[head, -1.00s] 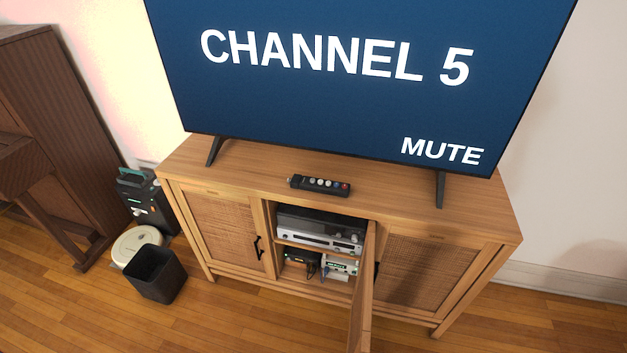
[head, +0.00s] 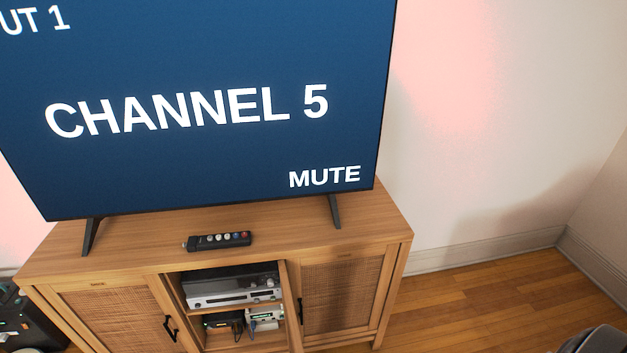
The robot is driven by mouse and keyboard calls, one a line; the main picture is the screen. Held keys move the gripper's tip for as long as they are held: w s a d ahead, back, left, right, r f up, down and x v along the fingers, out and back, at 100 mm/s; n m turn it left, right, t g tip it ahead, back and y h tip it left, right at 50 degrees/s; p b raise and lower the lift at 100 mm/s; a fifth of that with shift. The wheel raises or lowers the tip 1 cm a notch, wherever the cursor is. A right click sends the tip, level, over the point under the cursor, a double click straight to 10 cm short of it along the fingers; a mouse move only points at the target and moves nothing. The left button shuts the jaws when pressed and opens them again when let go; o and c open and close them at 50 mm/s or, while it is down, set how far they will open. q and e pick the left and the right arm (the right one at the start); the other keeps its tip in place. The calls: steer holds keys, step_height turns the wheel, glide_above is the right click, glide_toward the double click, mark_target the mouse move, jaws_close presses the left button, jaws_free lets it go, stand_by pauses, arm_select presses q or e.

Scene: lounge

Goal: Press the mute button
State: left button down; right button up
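The black remote control (head: 219,241) lies on top of the wooden TV cabinet (head: 150,230), in front of the television. It has a row of small coloured and pale buttons; their labels are too small to read. The television (head: 200,60) shows "CHANNEL 5" and, at its lower right, "MUTE" on a dark blue screen. Part of another line ending in "UT 1" shows at the top left. Neither of my grippers is in view.
The cabinet's middle compartment holds a silver and black player (head: 232,286) and small boxes below it. Woven-front doors (head: 340,292) flank it. A dark rounded object (head: 597,342) shows at the bottom right corner. Wooden floor (head: 480,290) right of the cabinet is clear.

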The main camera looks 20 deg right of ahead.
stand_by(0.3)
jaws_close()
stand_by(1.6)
